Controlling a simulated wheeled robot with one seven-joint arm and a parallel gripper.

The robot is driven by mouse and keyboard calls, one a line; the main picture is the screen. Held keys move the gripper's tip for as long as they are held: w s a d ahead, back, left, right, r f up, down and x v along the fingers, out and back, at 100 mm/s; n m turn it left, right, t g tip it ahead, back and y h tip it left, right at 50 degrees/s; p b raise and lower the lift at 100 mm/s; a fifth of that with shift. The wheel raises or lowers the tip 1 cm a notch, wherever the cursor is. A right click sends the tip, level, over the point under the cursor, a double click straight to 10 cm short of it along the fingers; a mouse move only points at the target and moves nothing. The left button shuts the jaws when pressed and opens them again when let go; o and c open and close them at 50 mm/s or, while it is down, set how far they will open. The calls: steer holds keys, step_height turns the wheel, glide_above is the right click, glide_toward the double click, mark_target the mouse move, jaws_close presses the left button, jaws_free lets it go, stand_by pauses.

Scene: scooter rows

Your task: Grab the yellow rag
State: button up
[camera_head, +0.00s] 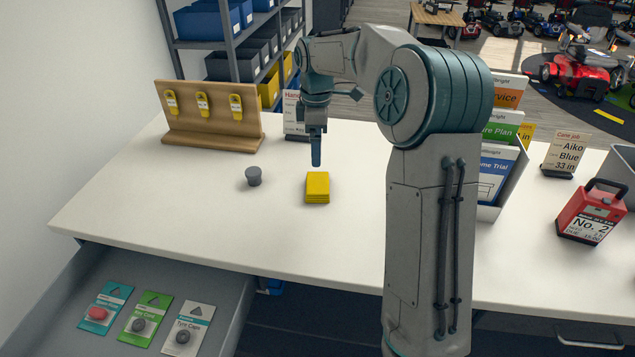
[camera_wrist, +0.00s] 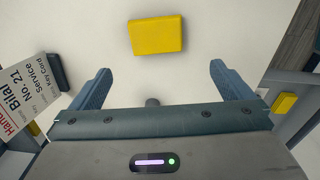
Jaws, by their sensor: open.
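The yellow rag (camera_head: 317,188) lies folded in a small, thick rectangle on the white table, near the middle of its left half. In the wrist view the yellow rag (camera_wrist: 156,36) lies ahead of the fingers, beyond their tips and between their lines. My gripper (camera_head: 316,160) points down above the table, just behind the rag in the head view. In the wrist view my gripper (camera_wrist: 160,78) has its two blue fingers wide apart with nothing between them. The rag is not touched by the fingers as far as I can see.
A grey knob-like piece (camera_head: 253,176) stands left of the rag. A wooden board with yellow tags (camera_head: 208,117) stands behind. Brochures (camera_head: 497,160) and a red box (camera_head: 592,213) are on the right. An open drawer (camera_head: 228,312) holds several packets. The table around the rag is clear.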

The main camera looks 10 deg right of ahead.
glide_above(317, 182)
steer(key=f, duration=0.8)
steer(key=shift+s+f+p, duration=0.15)
steer(key=shift+s+p, duration=0.1)
steer(key=shift+p, duration=0.1)
steer(key=shift+w+f+p, duration=0.15)
steer(key=shift+f+p, duration=0.55)
steer(key=shift+f, duration=2.1)
steer(key=c, duration=0.7)
